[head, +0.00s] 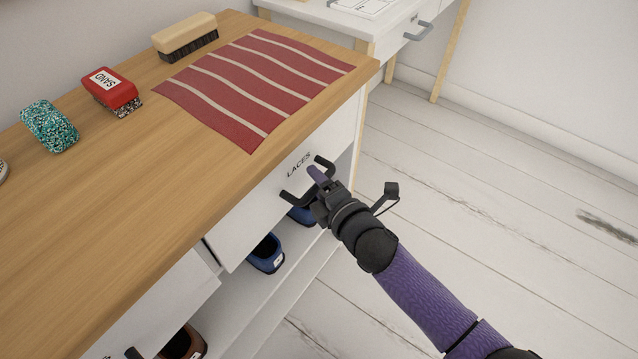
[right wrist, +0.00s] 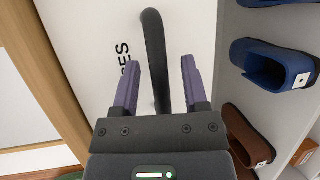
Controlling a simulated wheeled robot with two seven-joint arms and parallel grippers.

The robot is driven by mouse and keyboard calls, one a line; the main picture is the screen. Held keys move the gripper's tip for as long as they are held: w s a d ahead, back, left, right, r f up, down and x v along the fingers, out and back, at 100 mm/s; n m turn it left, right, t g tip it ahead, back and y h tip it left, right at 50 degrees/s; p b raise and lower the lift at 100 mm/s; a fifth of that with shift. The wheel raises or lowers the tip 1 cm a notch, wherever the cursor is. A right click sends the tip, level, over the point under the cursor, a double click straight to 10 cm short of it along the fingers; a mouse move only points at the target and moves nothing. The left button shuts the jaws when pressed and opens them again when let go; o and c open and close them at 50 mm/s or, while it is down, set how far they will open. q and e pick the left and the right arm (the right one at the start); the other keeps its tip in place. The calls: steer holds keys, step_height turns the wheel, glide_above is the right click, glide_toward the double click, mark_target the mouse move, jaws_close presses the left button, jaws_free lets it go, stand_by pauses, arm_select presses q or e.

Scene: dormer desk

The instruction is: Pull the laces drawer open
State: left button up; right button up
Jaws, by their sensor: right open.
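The laces drawer (head: 250,218) has a white front marked LACES under the wooden top. Its black bar handle (head: 292,198) sticks out from the front and also shows in the right wrist view (right wrist: 153,40). My right gripper (head: 316,176) is at the handle, partly covering its middle in the head view. In the right wrist view its two purple fingers (right wrist: 160,82) are apart, with the handle bar between them. I see no grip on the bar. The drawer front (right wrist: 90,35) fills much of that view, and part of the label shows. My left gripper is not in view.
Blue shoes (head: 266,255) stand on the shelf below. The floor (head: 480,200) to the right is clear.

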jaws_close()
stand_by(0.9)
stand_by(0.4)
